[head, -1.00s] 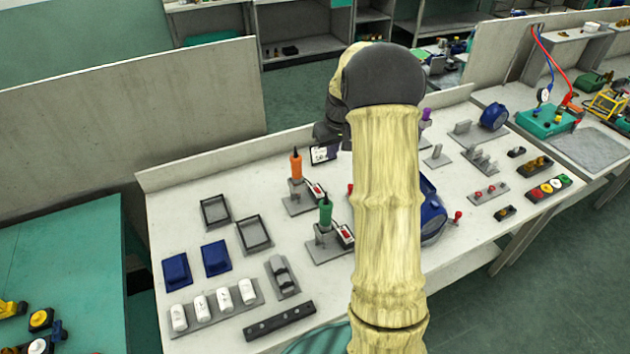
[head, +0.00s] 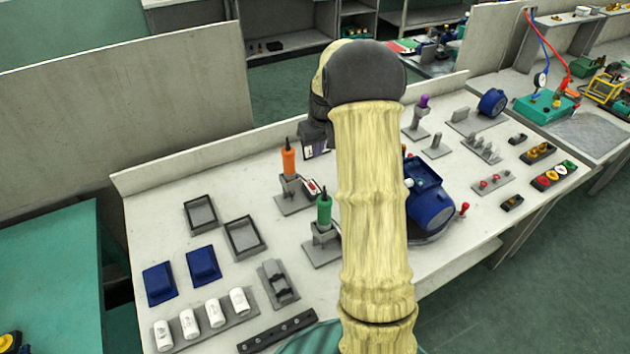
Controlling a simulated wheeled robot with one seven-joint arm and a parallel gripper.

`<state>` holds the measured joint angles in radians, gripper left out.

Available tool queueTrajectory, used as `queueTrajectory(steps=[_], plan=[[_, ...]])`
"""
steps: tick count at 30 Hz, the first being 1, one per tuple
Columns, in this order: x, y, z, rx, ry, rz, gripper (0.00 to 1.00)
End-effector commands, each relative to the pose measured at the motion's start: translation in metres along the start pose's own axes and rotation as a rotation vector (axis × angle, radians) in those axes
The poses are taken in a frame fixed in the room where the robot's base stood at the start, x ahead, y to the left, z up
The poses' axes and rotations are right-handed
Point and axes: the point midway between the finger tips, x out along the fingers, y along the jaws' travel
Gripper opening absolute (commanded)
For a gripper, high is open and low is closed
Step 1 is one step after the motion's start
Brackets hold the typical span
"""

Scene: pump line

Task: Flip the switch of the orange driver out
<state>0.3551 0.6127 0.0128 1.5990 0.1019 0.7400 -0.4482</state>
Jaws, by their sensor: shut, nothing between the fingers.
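The orange driver (head: 289,161) stands upright in a grey stand (head: 292,201) near the back middle of the table. A small red and white switch unit (head: 312,188) sits at the right of its stand; its lever position is too small to tell. The green driver (head: 324,211) stands upright in a similar stand in front of it, its right side partly behind my arm. My arm rises through the middle, and its dark wrist is just right of the orange driver in the picture. My gripper's fingers are hidden, so their distance from the switch cannot be seen.
A blue motor (head: 431,208) and a purple-handled driver (head: 423,102) are right of my arm. Empty dark trays (head: 245,237), blue boxes (head: 203,265) and several white cylinders (head: 214,313) occupy the left. A low back wall edges the table (head: 160,215).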

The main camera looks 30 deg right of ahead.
Motion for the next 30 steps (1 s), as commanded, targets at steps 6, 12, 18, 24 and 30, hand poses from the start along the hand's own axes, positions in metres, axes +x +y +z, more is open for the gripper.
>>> queueTrajectory(steps=[6,12,18,24,30], plan=[[0.012,0.000,0.000,0.000,-0.002,-0.001,0.00],[0.041,0.000,0.001,0.000,-0.004,-0.002,0.00],[0.077,-0.001,0.001,0.000,-0.004,-0.001,0.00],[0.110,-0.001,0.005,0.000,-0.005,-0.002,0.00],[0.132,0.000,0.014,0.001,-0.003,-0.002,0.00]])
